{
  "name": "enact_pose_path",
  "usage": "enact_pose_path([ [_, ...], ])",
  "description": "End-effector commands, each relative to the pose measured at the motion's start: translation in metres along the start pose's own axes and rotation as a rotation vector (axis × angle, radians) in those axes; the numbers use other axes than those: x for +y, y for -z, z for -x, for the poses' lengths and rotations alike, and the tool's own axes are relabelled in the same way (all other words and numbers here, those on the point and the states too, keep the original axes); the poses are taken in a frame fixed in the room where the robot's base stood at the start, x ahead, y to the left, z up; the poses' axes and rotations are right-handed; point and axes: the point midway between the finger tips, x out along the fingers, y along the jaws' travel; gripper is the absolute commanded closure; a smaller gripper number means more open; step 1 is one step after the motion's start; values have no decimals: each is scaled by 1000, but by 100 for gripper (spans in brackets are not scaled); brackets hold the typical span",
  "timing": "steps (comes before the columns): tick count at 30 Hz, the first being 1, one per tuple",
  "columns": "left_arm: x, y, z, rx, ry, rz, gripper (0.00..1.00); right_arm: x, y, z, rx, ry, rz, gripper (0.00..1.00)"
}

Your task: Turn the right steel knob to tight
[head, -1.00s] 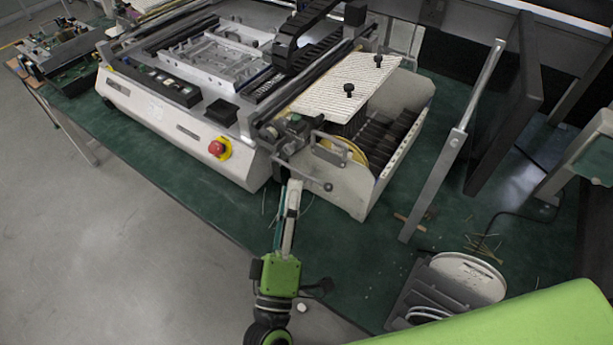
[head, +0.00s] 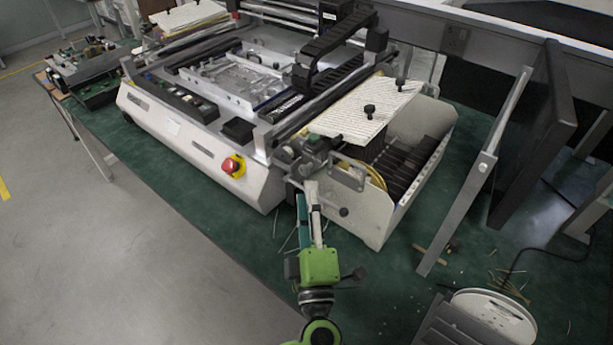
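My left gripper (head: 309,192) reaches up from the bottom centre, its green body below and two thin fingers pointing at the near right corner of the white machine (head: 190,150). The fingertips overlap a metal bracket with a grey-green fitting (head: 317,147) at that corner. I cannot tell whether they touch it, or how far apart they are. A lever with a dark ball end (head: 344,212) is just right of the fingers. No steel knob can be made out clearly; the right one may be hidden at this corner. My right gripper is not in view.
A ribbed white plate with black knobs (head: 369,110) lies above an open bin (head: 410,165). A red stop button (head: 232,166) is on the machine's front. A metal post (head: 460,205) and a round white container (head: 490,312) stand right.

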Motion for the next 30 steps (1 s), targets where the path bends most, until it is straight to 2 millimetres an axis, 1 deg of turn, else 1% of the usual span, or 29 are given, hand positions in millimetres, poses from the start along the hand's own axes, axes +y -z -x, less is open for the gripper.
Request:
enact_pose_path([
  [1,2,0,-12,1,-3,-2,66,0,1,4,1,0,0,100],
  [3,2,1,-23,1,-3,-1,66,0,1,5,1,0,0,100],
  [6,1,0,-35,-1,-2,-2,66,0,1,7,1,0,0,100],
  [9,0,0,-43,-1,-1,-1,66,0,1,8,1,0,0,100],
  [13,-1,0,-47,-1,0,-1,66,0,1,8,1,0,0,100],
  [20,-1,0,-47,-1,0,0,66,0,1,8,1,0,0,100],
  [21,-1,0,-47,-1,0,0,76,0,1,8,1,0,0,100],
  [24,-1,0,-47,-1,0,0,100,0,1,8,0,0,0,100],
  [30,-2,0,-46,-1,-8,-9,100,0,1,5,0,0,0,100],
])
